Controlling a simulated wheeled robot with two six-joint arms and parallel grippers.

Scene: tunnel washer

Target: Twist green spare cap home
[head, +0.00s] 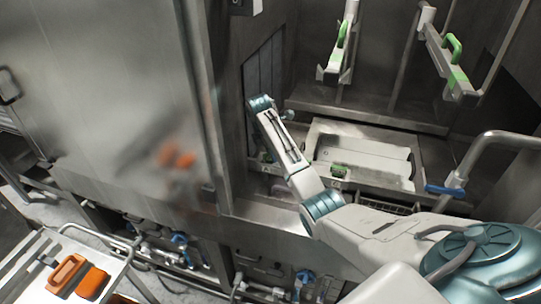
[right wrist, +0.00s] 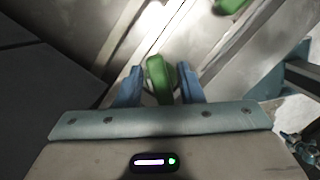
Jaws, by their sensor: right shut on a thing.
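A green cap (right wrist: 160,78) stands between the two blue fingers of my right gripper (right wrist: 162,88) in the right wrist view. The gripper is shut on it, one finger on each side. In the head view my right arm reaches into the steel washer bay, and its gripper is mostly hidden behind the arm. I cannot tell from these views how far the cap is turned or how it is seated. A second green piece (right wrist: 232,5) shows at the top of the right wrist view. My left gripper is not in view.
Two rails with green handles (head: 342,35) (head: 453,47) hang above the bay. A pale tray (head: 385,150) with a green block (head: 338,171) lies right of my arm. A steel pipe (head: 490,140) stands at the right. Orange items (head: 90,282) sit on a cart at lower left.

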